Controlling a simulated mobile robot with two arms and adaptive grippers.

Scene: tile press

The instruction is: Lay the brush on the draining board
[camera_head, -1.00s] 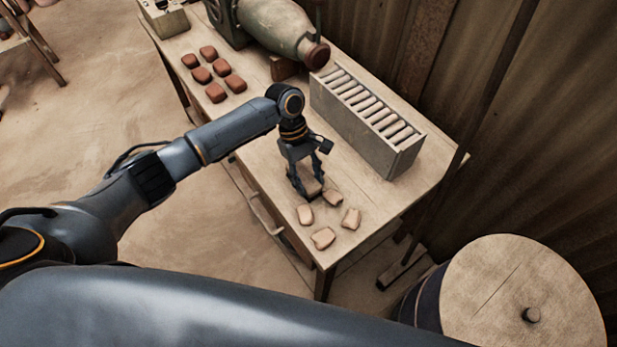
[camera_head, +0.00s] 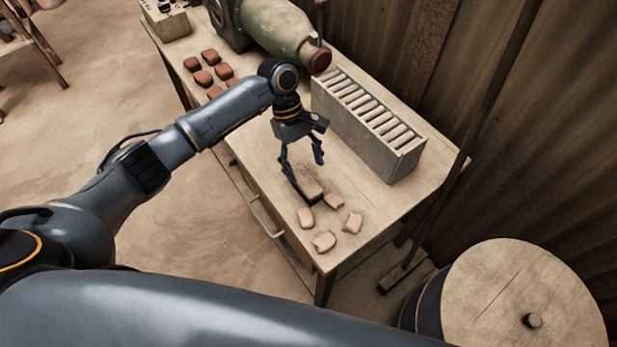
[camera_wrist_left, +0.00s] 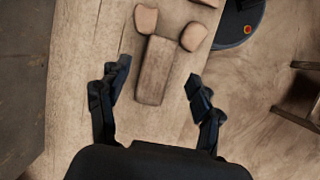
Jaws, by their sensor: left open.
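An oblong brown wooden block (camera_head: 309,189), which may be the brush, lies flat on the wooden table near several tan pieces. I see no bristles clearly. It also shows in the left wrist view (camera_wrist_left: 155,70), just beyond my open fingers. My left gripper (camera_head: 305,166) is open and empty above the block, with a finger to either side and not touching it. A long grey box with a slatted top (camera_head: 385,158) stands at the table's back edge; I cannot tell whether it is the draining board. My right gripper is not in view.
Several tan pieces (camera_head: 324,242) lie at the table's near end. Several red-brown pieces (camera_head: 201,77) lie farther left. A green machine (camera_head: 275,30) stands at the back. A round wooden-topped drum (camera_head: 490,300) stands right of the table (camera_head: 400,200).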

